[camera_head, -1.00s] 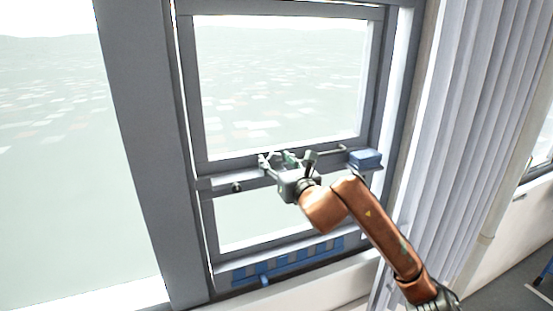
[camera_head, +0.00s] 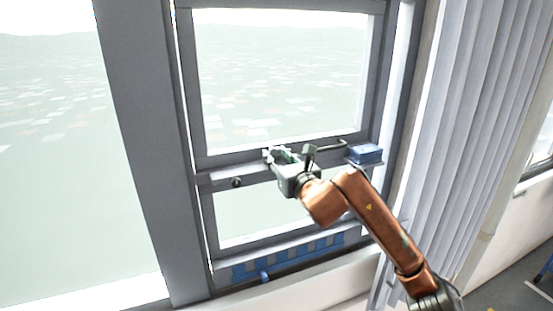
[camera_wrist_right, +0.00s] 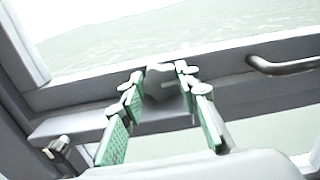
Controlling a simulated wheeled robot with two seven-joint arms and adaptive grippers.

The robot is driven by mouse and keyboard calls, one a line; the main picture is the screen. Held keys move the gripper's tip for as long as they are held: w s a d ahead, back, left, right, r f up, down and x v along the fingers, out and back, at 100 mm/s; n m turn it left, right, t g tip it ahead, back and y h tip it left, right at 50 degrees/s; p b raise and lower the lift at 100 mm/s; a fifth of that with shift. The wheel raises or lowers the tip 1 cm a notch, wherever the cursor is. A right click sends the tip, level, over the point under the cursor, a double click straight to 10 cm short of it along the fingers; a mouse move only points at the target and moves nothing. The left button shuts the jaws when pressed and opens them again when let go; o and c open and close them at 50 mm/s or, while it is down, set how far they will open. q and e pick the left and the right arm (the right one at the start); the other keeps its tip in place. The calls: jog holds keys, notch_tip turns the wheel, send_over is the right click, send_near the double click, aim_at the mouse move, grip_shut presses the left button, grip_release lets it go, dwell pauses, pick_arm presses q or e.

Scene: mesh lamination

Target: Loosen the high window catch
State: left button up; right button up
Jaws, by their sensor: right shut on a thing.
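The window catch (camera_wrist_right: 162,84) is a small grey block on the meeting rail between the upper and lower sashes. In the right wrist view it sits between the fingertips of my right gripper (camera_wrist_right: 159,78), which is shut on it. In the head view my right gripper (camera_head: 281,156) reaches the rail from the lower right and its fingers hide most of the catch. The window (camera_head: 195,110) has a grey frame, and its sashes appear closed. My left gripper is not in view.
A bar handle (camera_head: 330,145) is on the rail right of the gripper. A blue box (camera_head: 365,154) sits at the rail's right end. A dark knob (camera_head: 237,182) is at left. Pale curtains (camera_head: 475,130) hang on the right. A blue striped strip (camera_head: 285,262) lies along the bottom.

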jog(key=n+b, duration=0.2)
jog(key=b, duration=0.1)
jog(key=shift+f+b, duration=0.2)
jog(key=shift+b, duration=0.1)
jog(key=shift+r+n+b, duration=0.15)
jog(key=shift+n+b, duration=0.5)
jog(key=shift+n, duration=0.15)
jog(key=o, duration=1.2)
jog(key=shift+a, duration=0.1)
jog(key=shift+c, duration=0.2)
jog(key=shift+s, duration=0.2)
jog(key=v, duration=1.1)
jog(key=shift+s, duration=0.3)
